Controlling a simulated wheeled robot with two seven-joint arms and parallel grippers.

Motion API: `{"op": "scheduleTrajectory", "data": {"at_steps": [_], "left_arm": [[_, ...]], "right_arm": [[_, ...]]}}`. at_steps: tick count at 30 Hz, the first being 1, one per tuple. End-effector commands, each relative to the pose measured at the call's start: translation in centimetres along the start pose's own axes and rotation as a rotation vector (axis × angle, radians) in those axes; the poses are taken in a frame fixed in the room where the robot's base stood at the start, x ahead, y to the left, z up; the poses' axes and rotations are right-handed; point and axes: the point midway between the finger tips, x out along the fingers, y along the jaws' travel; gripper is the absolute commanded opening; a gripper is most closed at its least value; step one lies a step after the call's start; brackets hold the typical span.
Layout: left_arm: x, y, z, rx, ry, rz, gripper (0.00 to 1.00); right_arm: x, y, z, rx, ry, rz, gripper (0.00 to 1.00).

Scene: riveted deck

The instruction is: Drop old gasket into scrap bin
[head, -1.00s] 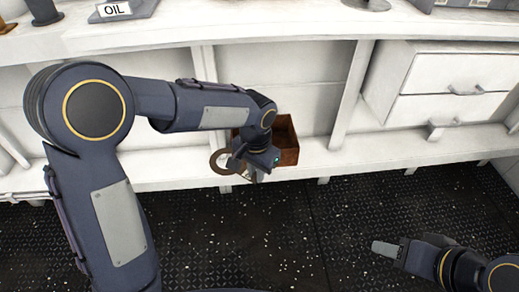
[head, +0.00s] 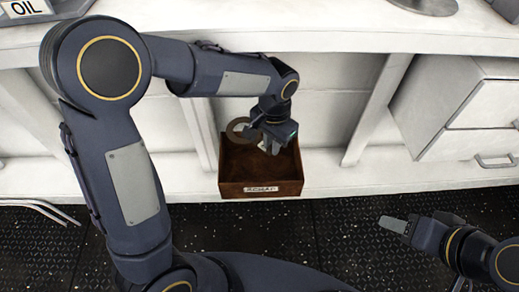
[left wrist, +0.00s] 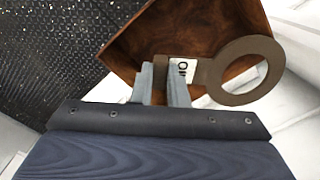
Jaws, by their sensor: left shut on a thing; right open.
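The old gasket is a flat brown ring (head: 231,129) with a tab. It also shows in the left wrist view (left wrist: 213,80), with a white label on the tab. My left gripper (head: 272,147) is shut on the tab; its fingers show in the left wrist view (left wrist: 161,78). The scrap bin (head: 232,188) is an open brown box with a white label on its front wall. The gripper and ring are above the bin's back part, the ring towards its back left. The bin also fills the left wrist view behind the gasket (left wrist: 133,45). My right gripper (head: 393,224) is open and empty at lower right.
The bin stands on a low white shelf (head: 345,180) under a white counter (head: 300,30). White drawers (head: 480,135) are to the right. Bent metal rods (head: 40,207) lie at the left. The dark deck (head: 340,225) in front looks clear.

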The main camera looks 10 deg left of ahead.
Motion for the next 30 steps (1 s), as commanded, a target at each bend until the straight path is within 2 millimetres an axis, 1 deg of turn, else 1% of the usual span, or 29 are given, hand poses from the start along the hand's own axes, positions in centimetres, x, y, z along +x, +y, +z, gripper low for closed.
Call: {"op": "scheduleTrajectory", "data": {"at_steps": [5, 8, 15, 20, 23, 30], "left_arm": [[0.5, 0.0, 0.0, 0.0, 0.0, 0.0, 0.0], [1.3, 0.0, 0.0, 0.0, 0.0, 0.0, 0.0], [4.2, 0.0, 0.0, 0.0, 0.0, 0.0, 0.0], [5.8, 0.0, 0.0, 0.0, 0.0, 0.0, 0.0], [6.1, 0.0, 0.0, 0.0, 0.0, 0.0, 0.0], [6.0, 0.0, 0.0, 0.0, 0.0, 0.0, 0.0]], "right_arm": [[0.4, 0.2, 0.2, 0.0, 0.0, 0.0, 0.48], [1.0, 0.5, 0.5, 0.0, 0.0, 0.0, 0.48], [3.1, 1.4, 1.6, 0.0, 0.0, 0.0, 0.48], [4.3, 1.9, 2.2, 0.0, 0.0, 0.0, 0.48], [4.5, 2.1, 2.3, 0.0, 0.0, 0.0, 0.48], [4.4, 2.0, 2.2, 0.0, 0.0, 0.0, 0.48]]}}
